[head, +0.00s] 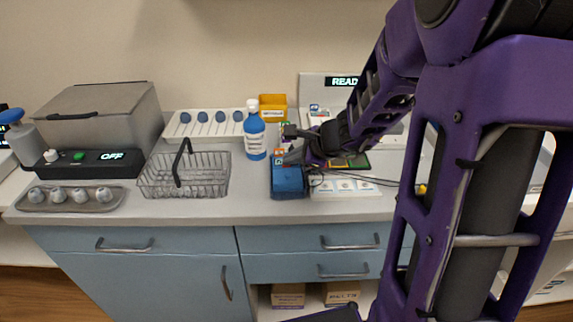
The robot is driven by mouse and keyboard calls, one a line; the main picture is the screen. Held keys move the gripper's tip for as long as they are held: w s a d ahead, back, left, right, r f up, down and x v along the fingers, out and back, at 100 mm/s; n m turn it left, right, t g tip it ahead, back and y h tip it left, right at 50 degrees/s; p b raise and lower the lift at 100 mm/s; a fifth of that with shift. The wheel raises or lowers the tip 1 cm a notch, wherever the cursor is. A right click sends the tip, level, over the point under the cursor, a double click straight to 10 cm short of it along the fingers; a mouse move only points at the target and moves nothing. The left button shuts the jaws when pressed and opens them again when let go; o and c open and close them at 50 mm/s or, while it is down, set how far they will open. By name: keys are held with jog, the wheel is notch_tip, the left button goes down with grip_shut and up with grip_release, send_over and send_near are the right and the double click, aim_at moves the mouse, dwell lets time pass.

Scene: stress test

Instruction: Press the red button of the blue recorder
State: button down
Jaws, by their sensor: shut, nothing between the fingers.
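The blue recorder (289,184) is a small blue box near the front edge of the counter, left of my arm. Its red button cannot be made out at this size; my gripper covers part of the area behind its top. My gripper (285,157) is shut and empty, reaching in from the right, with its tips just above and behind the recorder's top. I cannot tell whether the tips touch it.
My purple arm hides much of the right side.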

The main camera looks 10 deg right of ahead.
aim_at(291, 170)
jog(key=shift+r, duration=0.1)
jog(key=shift+r+p, duration=0.7)
jog(key=shift+r, duration=0.05)
notch_tip(291, 170, up, 5)
jog(key=p, duration=0.4)
dwell(0.7)
